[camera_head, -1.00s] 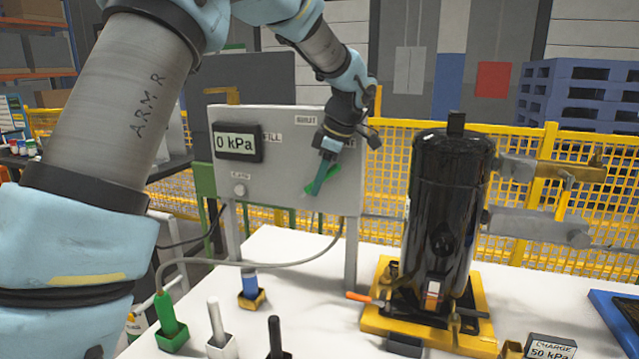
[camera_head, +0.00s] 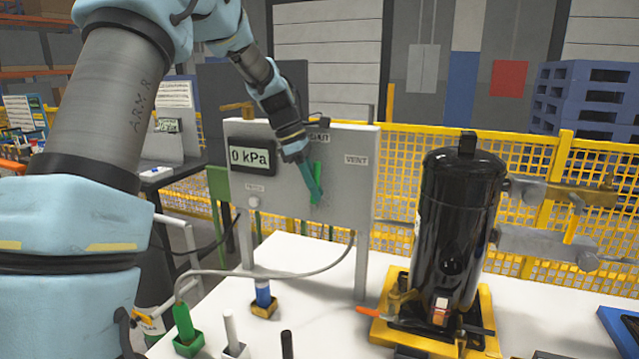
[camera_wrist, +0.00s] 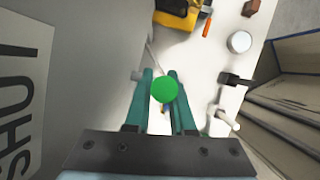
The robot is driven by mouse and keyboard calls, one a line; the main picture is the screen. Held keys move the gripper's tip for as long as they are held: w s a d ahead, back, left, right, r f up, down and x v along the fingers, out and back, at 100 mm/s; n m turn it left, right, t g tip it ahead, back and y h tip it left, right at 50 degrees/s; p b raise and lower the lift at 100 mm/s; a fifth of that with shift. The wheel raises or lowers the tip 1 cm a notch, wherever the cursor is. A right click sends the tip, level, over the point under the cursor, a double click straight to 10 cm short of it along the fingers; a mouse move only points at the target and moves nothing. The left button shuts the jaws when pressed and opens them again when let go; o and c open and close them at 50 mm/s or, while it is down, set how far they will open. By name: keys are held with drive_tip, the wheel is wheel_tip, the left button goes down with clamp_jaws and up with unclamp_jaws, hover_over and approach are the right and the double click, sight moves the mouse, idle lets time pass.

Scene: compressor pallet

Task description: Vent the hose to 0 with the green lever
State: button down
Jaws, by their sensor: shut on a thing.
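The grey panel (camera_head: 345,205) carries a display (camera_head: 250,157) reading 0 kPa, a SHUT label (camera_head: 318,137) at its top and a VENT label (camera_head: 356,160) at its right. The green lever (camera_head: 317,172) is on the panel face and stands about upright, below SHUT. My gripper (camera_head: 314,192) comes down from the upper left and is shut on the lever, hiding part of it. In the wrist view the lever's round green end (camera_wrist: 165,89) sits between my teal fingers. The grey hose (camera_head: 290,272) runs from the green-handled fitting (camera_head: 183,322) towards the panel.
A black compressor (camera_head: 455,235) stands in a yellow base on the white table (camera_head: 330,330), right of the panel. A blue-topped holder (camera_head: 263,295) and other upright handles stand at the front. Yellow mesh fencing (camera_head: 405,170) is behind.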

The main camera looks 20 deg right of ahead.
drive_tip(key=shift+w+a+g+h, duration=0.2)
drive_tip(key=shift+w+g+h, duration=0.1)
drive_tip(key=shift+h, duration=0.1)
idle(0.3)
drive_tip(key=c, duration=0.8)
unclamp_jaws()
drive_tip(key=shift+o, duration=0.2)
drive_tip(key=b+v, duration=0.1)
drive_tip(key=v, duration=0.9)
drive_tip(key=shift+r+b, duration=0.3)
drive_tip(key=shift+r, duration=0.1)
drive_tip(key=shift+w+a, duration=0.1)
drive_tip(key=shift+a, duration=0.1)
drive_tip(key=s+a+f+m+t+y, duration=0.1)
drive_tip(key=s+a+f+m, duration=0.1)
drive_tip(key=a+f, duration=0.4)
drive_tip(key=s+a+f+m+t+y, duration=0.1)
drive_tip(key=s+a+f+m, duration=0.2)
drive_tip(key=a, duration=0.5)
drive_tip(key=s+a+f+m+t+y, duration=0.2)
drive_tip(key=s+a+f+m, duration=0.5)
drive_tip(key=s+a, duration=0.6)
drive_tip(key=shift+a+f+m+y, duration=0.2)
drive_tip(key=shift+f+m+y, duration=0.15)
drive_tip(key=shift+f, duration=0.55)
